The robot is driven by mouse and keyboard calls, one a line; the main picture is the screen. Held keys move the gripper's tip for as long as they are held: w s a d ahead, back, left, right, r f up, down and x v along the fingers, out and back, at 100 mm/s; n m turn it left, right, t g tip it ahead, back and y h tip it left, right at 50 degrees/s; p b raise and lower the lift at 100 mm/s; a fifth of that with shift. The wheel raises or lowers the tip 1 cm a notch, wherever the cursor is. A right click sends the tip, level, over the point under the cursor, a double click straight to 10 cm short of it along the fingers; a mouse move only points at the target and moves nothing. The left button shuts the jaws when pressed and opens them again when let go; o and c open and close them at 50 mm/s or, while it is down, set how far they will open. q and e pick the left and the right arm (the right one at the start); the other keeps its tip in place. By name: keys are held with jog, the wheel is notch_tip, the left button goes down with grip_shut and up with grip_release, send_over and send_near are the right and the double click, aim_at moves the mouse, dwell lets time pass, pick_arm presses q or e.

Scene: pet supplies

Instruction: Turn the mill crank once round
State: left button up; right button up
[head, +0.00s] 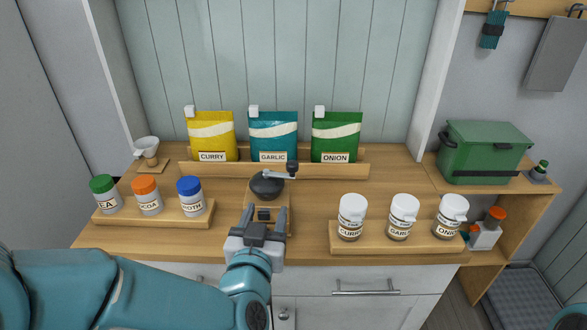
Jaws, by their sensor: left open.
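The mill (266,186) has a dark round top and stands near the middle of the counter on a wooden base. Its grey crank (279,175) points to the right and ends in a dark upright knob (292,168). My left gripper (265,211) is open, its two fingers pointing away from me in front of the mill. It appears apart from the crank and knob. The fingers and wrist hide part of the mill's lower front. My right gripper is out of view.
Pouches (273,136) stand behind the mill on a wooden rack (190,169). Lidded jars (146,196) stand in a tray (160,219) at left, and white-capped jars (403,216) in a tray (375,245) at right. A green box (483,148) sits far right. Counter right of the mill is clear.

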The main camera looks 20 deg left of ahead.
pick_arm(q)
jog(key=s+r, duration=0.1)
jog(key=r, duration=0.1)
send_near(291, 168)
jog(key=shift+t+h, duration=0.4)
jog(key=w+p, duration=0.1)
jog(key=w, duration=0.2)
jog(key=w+a+p, duration=0.1)
jog(key=w, duration=0.3)
jog(key=w+p, duration=0.1)
jog(key=w, duration=0.2)
jog(key=shift+w+a+f, duration=0.15)
jog(key=shift+w+a, duration=0.2)
jog(key=shift+w, duration=0.05)
jog(key=shift+w+a+f, duration=0.1)
jog(key=shift+w+f, duration=0.05)
jog(key=shift+w, duration=0.25)
jog(key=shift+s, duration=0.3)
jog(key=shift+w, duration=0.15)
grip_shut()
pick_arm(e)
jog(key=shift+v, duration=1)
